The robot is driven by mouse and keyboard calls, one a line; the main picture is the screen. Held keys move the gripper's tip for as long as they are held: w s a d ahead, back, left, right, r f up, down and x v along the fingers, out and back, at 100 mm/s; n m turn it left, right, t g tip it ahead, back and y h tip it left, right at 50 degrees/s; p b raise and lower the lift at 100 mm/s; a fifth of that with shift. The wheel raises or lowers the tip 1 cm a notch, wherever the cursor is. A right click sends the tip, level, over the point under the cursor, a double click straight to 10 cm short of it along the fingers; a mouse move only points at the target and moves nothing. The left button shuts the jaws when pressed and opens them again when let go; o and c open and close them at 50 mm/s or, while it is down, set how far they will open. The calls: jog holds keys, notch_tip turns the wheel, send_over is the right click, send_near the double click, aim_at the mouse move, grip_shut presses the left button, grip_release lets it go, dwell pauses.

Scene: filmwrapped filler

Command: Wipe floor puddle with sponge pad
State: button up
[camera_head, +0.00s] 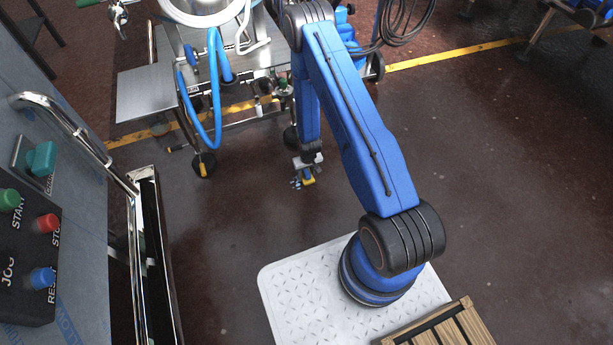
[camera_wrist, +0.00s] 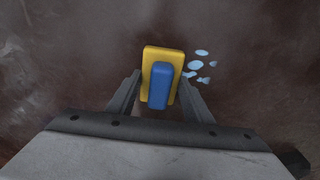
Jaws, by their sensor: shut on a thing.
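A yellow sponge pad with a blue grip block (camera_wrist: 160,85) is between the two fingers of my gripper (camera_wrist: 158,95) in the wrist view. The fingers are shut on it. In the head view the yellow pad (camera_head: 308,181) shows just under my gripper (camera_head: 305,168), close to the floor; I cannot tell whether it touches. The puddle shows as several light blue patches (camera_wrist: 198,65) on the floor, just right of the pad in the wrist view. In the head view the puddle (camera_head: 296,183) lies just left of the pad. My gripper may hide part of it there.
A wheeled metal cart (camera_head: 150,92) with a blue hose stands behind my gripper to the left. A control panel (camera_head: 30,235) and chrome-edged machine stand at the left. A wooden slatted crate (camera_head: 450,328) is at the lower right. The dark floor (camera_head: 500,180) on the right is clear.

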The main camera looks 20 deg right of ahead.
aim_at(291, 182)
jog(key=shift+a, duration=3.9)
jog(key=shift+w, duration=0.8)
jog(key=shift+d, duration=3.85)
jog(key=shift+r, duration=0.1)
jog(key=shift+r, duration=2.95)
jog(key=shift+r, duration=1.5)
